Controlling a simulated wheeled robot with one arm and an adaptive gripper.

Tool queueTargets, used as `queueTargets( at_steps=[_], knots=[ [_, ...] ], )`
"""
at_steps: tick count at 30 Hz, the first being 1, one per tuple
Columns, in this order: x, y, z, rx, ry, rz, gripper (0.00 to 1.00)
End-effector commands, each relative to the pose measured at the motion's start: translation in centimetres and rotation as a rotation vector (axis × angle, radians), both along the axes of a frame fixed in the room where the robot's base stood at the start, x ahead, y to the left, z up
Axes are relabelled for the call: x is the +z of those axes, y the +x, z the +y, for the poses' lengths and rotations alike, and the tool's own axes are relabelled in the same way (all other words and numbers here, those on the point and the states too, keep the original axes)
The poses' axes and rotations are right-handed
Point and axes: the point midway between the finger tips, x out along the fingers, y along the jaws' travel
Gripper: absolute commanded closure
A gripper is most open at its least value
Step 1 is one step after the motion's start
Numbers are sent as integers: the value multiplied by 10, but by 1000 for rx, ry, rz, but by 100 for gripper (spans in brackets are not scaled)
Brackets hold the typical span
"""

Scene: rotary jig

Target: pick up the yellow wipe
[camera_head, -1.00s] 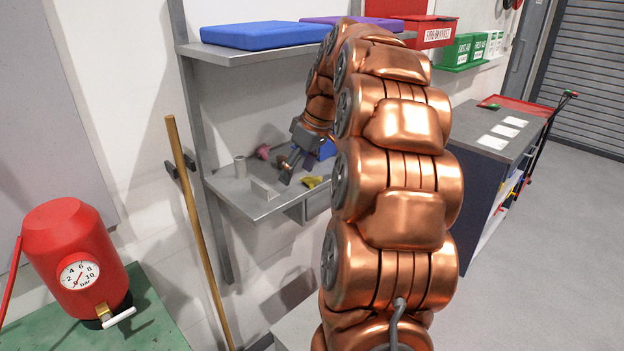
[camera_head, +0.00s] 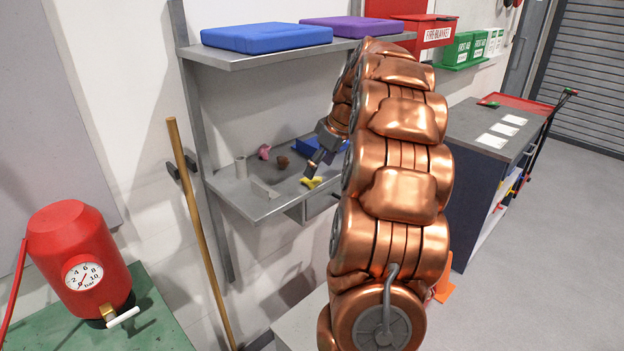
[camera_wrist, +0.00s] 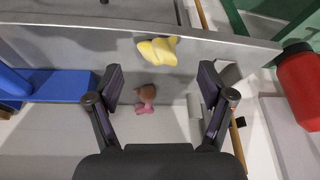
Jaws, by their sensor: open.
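The yellow wipe (camera_head: 311,182) lies crumpled on the grey lower shelf (camera_head: 262,208), near its front edge. In the wrist view the yellow wipe (camera_wrist: 158,50) is beyond the fingertips, near the middle top.
A brown lump (camera_head: 283,162), a pink lump (camera_head: 264,151), a grey cylinder (camera_head: 240,166) and a small upright grey plate (camera_head: 264,188) stand on the lower shelf. A blue bin (camera_head: 318,147) is behind my gripper. An upper shelf (camera_head: 250,61) carrying blue and purple pads hangs above.

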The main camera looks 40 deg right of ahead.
Motion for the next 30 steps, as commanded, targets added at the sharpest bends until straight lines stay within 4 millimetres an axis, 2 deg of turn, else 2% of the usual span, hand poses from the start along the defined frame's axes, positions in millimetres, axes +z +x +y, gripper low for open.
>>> queueTargets(
  at_steps=[9, 17, 30],
  knots=[
    [-33, 16, 3, 0, 4, 4, 19],
    [-37, 18, 3, -1, -1, 1, 19],
    [-37, 17, 3, -1, 0, 1, 63]
  ],
)
